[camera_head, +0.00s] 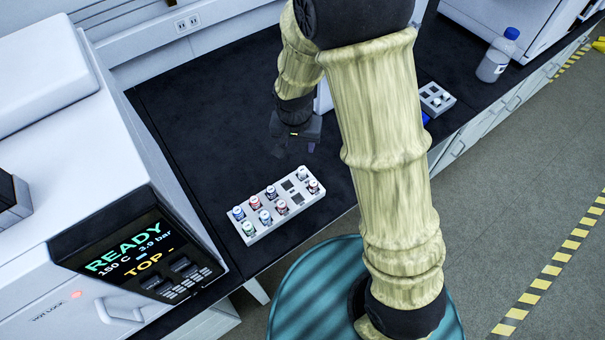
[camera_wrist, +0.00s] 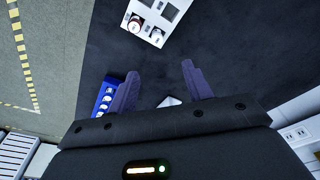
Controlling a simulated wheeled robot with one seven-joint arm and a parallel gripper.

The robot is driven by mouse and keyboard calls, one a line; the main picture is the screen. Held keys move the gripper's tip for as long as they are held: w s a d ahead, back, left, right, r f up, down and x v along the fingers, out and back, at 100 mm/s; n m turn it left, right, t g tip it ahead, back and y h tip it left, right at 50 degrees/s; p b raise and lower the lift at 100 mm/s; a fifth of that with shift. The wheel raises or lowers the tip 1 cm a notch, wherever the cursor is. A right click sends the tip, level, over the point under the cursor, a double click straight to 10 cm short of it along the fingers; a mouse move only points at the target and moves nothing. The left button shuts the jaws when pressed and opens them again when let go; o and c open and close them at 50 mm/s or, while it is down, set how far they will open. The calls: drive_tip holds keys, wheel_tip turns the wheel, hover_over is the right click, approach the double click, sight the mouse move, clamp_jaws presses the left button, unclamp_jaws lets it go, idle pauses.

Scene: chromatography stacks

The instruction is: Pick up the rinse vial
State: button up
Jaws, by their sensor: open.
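A white rack (camera_head: 285,207) on the dark bench holds several small capped vials in two rows, with blue, red and white markings. One vial (camera_head: 313,186) stands at its right end, near dark empty slots. I cannot tell which vial is the rinse vial; no label is readable. My gripper (camera_head: 296,148) is above the bench, behind the rack, open and empty. In the wrist view its two fingers (camera_wrist: 160,82) are spread apart, with part of a rack (camera_wrist: 156,20) and a red-marked vial (camera_wrist: 135,23) beyond them at the top.
A grey instrument (camera_head: 120,190) with a READY display stands left of the rack. A smaller rack (camera_head: 436,99) lies right, behind my arm. A blue rack (camera_wrist: 104,96) shows in the wrist view. A bottle (camera_head: 497,57) stands far right. Bench between instrument and gripper is clear.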

drive_tip(key=shift+f, duration=0.15)
drive_tip(key=p, duration=0.2)
hover_over(302, 170)
drive_tip(key=f, duration=0.7)
drive_tip(key=s+f, duration=0.1)
drive_tip(key=f, duration=0.3)
drive_tip(key=shift+a+f, duration=0.3)
drive_tip(key=shift+a, duration=0.1)
drive_tip(key=shift+w+f, duration=0.1)
drive_tip(key=shift+d+f, duration=0.1)
drive_tip(key=shift+w+d+f+p, duration=0.15)
drive_tip(key=shift+f+p, duration=0.2)
drive_tip(key=shift+f, duration=0.3)
drive_tip(key=shift+w+d+f+p, duration=0.15)
drive_tip(key=shift+f+p, duration=0.1)
drive_tip(key=shift+f, duration=0.65)
drive_tip(key=shift+w+d+f+p, duration=0.1)
drive_tip(key=shift+w+f+p, duration=0.1)
drive_tip(key=shift+f, duration=0.7)
drive_tip(key=c, duration=1.1)
